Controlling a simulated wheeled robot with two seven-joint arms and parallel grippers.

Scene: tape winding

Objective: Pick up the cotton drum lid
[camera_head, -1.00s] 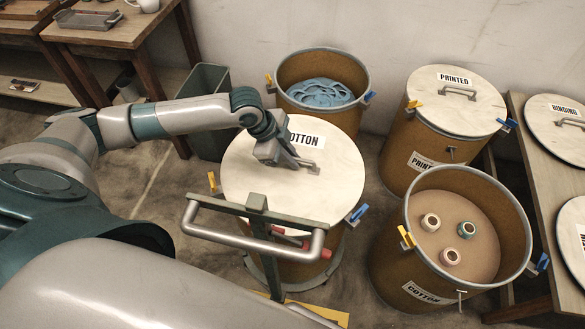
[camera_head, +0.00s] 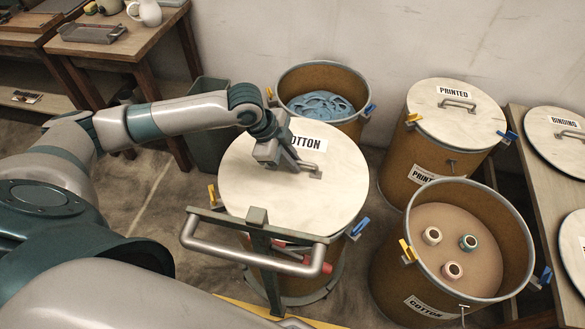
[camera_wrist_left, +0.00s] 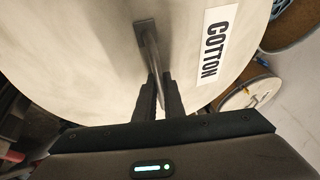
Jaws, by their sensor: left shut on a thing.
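The cotton drum lid (camera_head: 250,195) is a pale round disc with a COTTON label, lying over a brown drum in the middle of the head view. It also fills much of the left wrist view (camera_wrist_left: 80,60). My left gripper (camera_head: 298,167) is over the lid, shut on the lid's grey bar handle; in the left wrist view the fingers (camera_wrist_left: 161,97) sit on both sides of the handle (camera_wrist_left: 149,45). Whether the lid touches the drum beneath is hard to tell. My right gripper is not in view.
An open drum labelled COTTON (camera_head: 420,277) with three spools stands at right. Behind are an open drum of blue material (camera_head: 320,82) and a lidded PRINTED drum (camera_head: 440,150). A table (camera_head: 535,190) with more lids is far right. A cart handle (camera_head: 250,262) is in front.

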